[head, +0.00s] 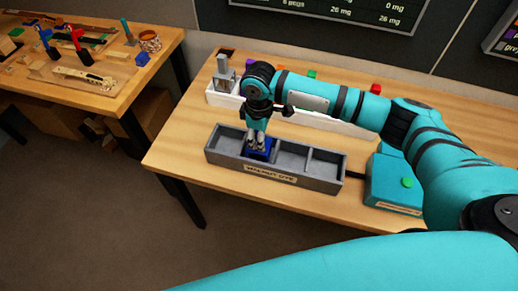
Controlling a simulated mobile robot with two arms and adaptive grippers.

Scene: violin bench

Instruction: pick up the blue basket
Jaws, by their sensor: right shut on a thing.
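The blue basket (268,154) sits low in a grey divided trough (215,155) with a label on its front, left of the trough's middle. My right gripper (257,147) points down into the trough from above and is shut on the basket. Its fingers cover part of the basket, and the trough's front wall hides the lower part. I cannot tell whether the basket touches the trough floor. My left gripper is not in view.
A teal box (385,190) with a green button (408,183) stands right of the trough. Behind is a long white holder (225,101) with coloured pieces, partly behind my right arm. A second bench (115,105) with tools stands at left. The wooden table (175,155) is clear left of the trough.

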